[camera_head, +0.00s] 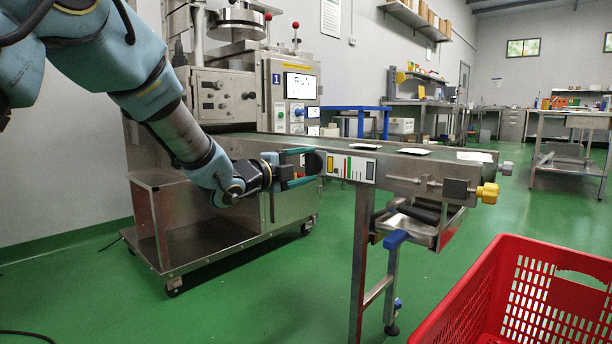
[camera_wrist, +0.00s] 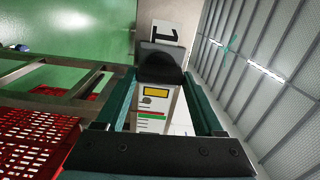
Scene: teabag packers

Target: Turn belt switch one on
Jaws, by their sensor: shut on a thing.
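The belt switch is a black rotary knob (camera_head: 314,162) on the side of the conveyor, at the left end of a label plate. In the wrist view the black knob (camera_wrist: 160,62) sits between my two teal fingers, with a white tag bearing a 1 (camera_wrist: 167,32) just beyond it. My gripper (camera_head: 312,165) reaches in from the left and is shut on the knob, one finger above it and one below. The knob's pointer is not readable, so its on or off position cannot be told.
The label plate (camera_head: 350,167) has green, red and yellow marks. The conveyor belt (camera_head: 340,144) carries flat white packets. A yellow knob (camera_head: 487,193) juts from its right end. A red crate (camera_head: 480,290) stands at the front right. A packing machine (camera_head: 225,95) stands behind my arm.

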